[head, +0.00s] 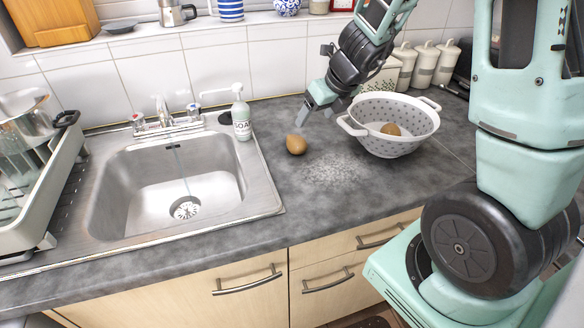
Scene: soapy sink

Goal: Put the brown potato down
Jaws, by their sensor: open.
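A brown potato (296,144) lies on the dark grey counter (275,190), between the sink and a white colander. My gripper (312,117) is just above and to the right of this potato, pointing down to the left. Its jaws are open and empty, apart from the potato as far as I can tell. A second brown potato (390,129) lies inside the white colander (403,146).
A steel sink (222,190) with running water is on the left, with a soap bottle (241,118) behind its right corner. A dish rack (35,205) stands far left. White canisters (425,65) line the back right. A pale speckled patch (333,172) marks the counter front.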

